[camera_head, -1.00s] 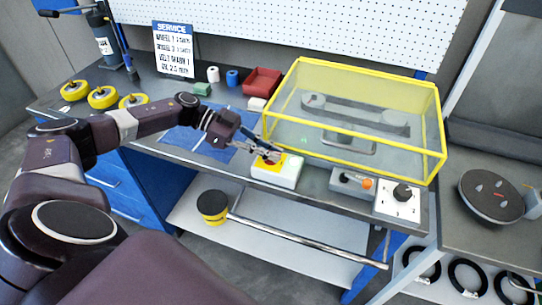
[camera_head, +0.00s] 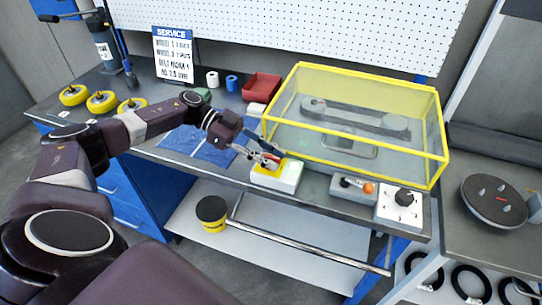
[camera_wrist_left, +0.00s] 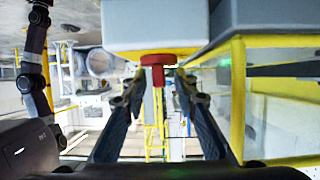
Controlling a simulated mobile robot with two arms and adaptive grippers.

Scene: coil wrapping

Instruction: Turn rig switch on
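A white switch box (camera_head: 277,178) with a yellow top sits at the bench's front edge, by the guarded rig. Its red switch part (camera_wrist_left: 158,60) shows in the left wrist view, at the top between the fingers. My left gripper (camera_head: 266,160) is at the top of this box, and its fingers partly hide the switch in the head view. In the left wrist view, the fingers of my left gripper (camera_wrist_left: 158,90) stand apart on either side of the red part, with no clear contact. My right gripper is not in view.
A yellow-framed clear guard (camera_head: 360,110) stands right behind the switch box. To the right are a grey box with an orange knob (camera_head: 369,188) and a white box with a black dial (camera_head: 404,197). A red bin (camera_head: 262,87) and yellow wheels (camera_head: 101,102) are farther back.

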